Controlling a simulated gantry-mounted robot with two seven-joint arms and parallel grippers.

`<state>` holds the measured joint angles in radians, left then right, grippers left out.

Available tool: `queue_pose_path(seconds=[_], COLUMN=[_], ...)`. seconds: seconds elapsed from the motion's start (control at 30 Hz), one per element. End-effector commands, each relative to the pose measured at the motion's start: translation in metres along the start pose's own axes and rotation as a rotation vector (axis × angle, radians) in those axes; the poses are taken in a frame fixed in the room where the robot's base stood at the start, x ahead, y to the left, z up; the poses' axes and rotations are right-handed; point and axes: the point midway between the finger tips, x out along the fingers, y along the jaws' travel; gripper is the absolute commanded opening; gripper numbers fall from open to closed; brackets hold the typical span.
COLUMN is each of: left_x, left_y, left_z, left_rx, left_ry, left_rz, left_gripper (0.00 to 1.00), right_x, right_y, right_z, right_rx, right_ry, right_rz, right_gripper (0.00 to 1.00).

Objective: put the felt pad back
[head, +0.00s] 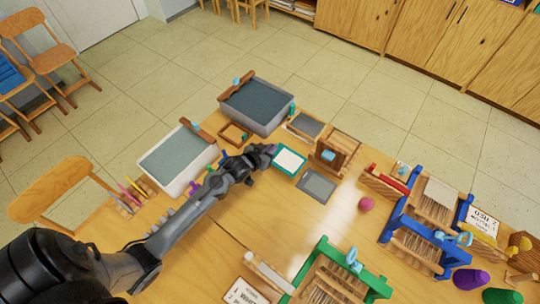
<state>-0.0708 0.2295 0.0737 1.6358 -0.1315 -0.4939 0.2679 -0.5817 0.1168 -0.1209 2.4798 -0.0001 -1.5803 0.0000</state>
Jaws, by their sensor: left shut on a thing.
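A flat white pad with a teal border (289,160), which looks like the felt pad, is at the tip of my left gripper (272,152). The gripper is shut on its left edge. Whether the pad touches the table or hangs just above it, I cannot tell. A flat grey rectangle with a paler rim (317,185) lies on the table just right of and nearer than the pad. My right gripper is not in view.
A wooden press (336,148) and a grey-topped tray (304,125) stand behind the pad. A pink ball (366,204), blue rack (393,222) and green rack (377,285) are right. The table's middle is clear.

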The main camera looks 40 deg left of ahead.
Motion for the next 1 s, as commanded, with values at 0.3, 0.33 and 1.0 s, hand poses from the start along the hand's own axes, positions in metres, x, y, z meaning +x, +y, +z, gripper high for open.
queue_pose_path(seconds=[0.3, 0.33, 1.0], left_x=[0.016, 0.017, 0.02], left_y=[0.0, 0.0, 0.0], left_z=[0.03, 0.032, 0.036], left_rx=[0.0, 0.0, 0.001], left_ry=[-0.001, 0.0, 0.0], left_rz=[-0.001, -0.001, -0.001], left_gripper=[0.0, 0.0, 0.33], right_x=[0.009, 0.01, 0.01], right_y=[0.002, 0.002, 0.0], right_z=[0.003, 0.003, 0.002], right_rx=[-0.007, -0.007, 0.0], right_ry=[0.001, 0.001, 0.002], right_rz=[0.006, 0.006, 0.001], right_gripper=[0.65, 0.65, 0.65])
